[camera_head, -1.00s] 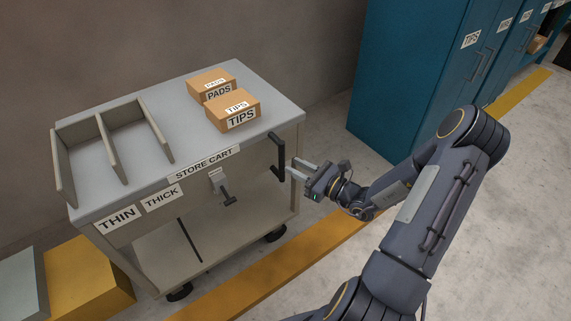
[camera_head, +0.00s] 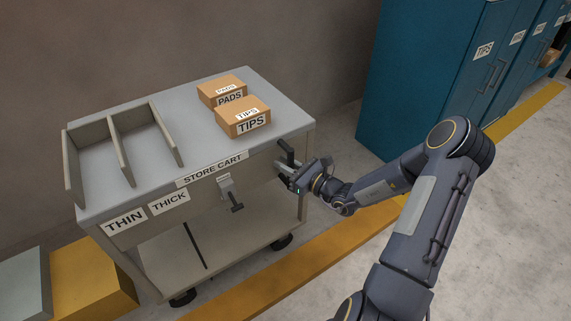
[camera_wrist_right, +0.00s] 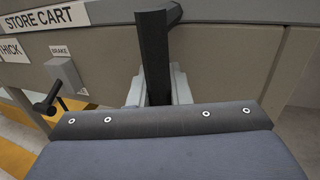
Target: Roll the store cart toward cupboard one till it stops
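The grey store cart (camera_head: 252,178) stands beside the wall, with a black upright handle (camera_head: 286,150) at the right end of its front. My right gripper (camera_head: 284,168) is at this handle. In the wrist view the handle (camera_wrist_right: 154,50) stands between the two fingers, which look closed against its sides. The brake (camera_head: 226,188), with a black lever, is on the cart front left of the handle. Cupboard one cannot be singled out; teal cupboards (camera_head: 425,80) stand to the right, the nearest door labelled TIPS. My left gripper is not in view.
Boxes labelled PADS (camera_head: 220,88) and TIPS (camera_head: 243,118) sit on the cart top, with an upright divider rack (camera_head: 118,150) at left. A yellow floor stripe (camera_head: 320,250) runs before the cart. Yellow (camera_head: 95,278) and grey blocks stand at its left. Floor shows between cart and cupboards.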

